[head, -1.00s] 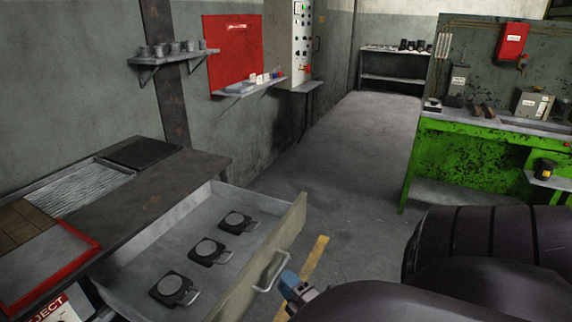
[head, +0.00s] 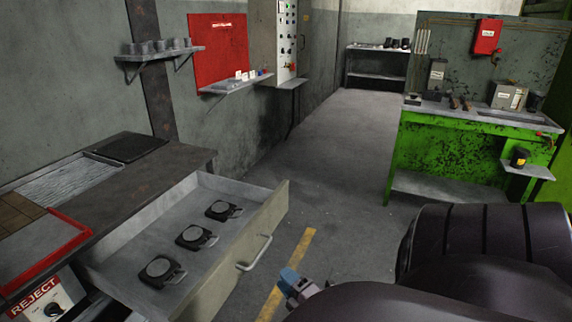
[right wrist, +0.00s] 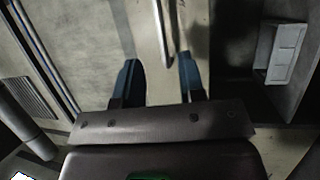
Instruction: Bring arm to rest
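My right gripper (head: 292,284) is at the lower middle of the head view, to the right of the open drawer (head: 268,214). It is apart from the metal drawer handle (head: 256,254). In the right wrist view its two blue fingers (right wrist: 160,78) are spread with nothing gripped between them. The handle (right wrist: 163,35) and the pale drawer front (right wrist: 150,60) show beyond the fingers. My left gripper is not in view.
The drawer sticks out of the dark workbench (head: 150,185) and holds three dark gauge-like pieces (head: 195,237). A green bench (head: 440,150) stands at the right. The floor (head: 340,150) between them is clear, with a yellow line (head: 288,270).

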